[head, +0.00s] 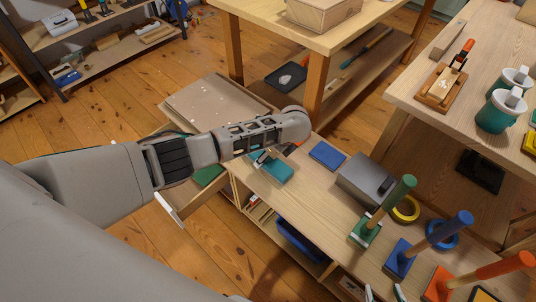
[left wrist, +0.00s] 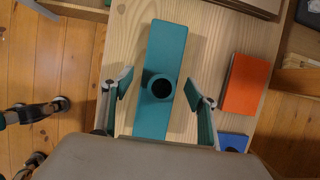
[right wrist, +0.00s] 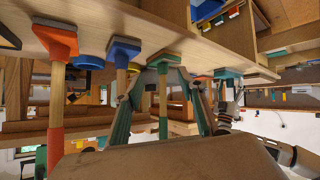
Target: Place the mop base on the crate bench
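The teal mop base (head: 276,170), a flat oblong block, lies on a light wooden bench (head: 315,195). The left wrist view shows the mop base (left wrist: 166,45) with a round dark socket on top. My left gripper (left wrist: 158,88) is open, its fingers on either side of the mop base; contact cannot be told. In the head view, my left forearm hides much of this gripper. My right gripper (head: 384,293) shows only its tips at the bottom edge. In the right wrist view its fingers (right wrist: 160,95) are spread, with a green-based upright handle (right wrist: 163,105) between them in the picture.
Green (head: 400,195), blue (head: 450,230) and orange (head: 490,270) upright handles stand on the bench. A grey box (head: 362,180) and a blue block (head: 327,155) sit nearby. A higher table (head: 430,75) with teal mugs (head: 497,112) is at the right. Bare bench lies in front of the grey box.

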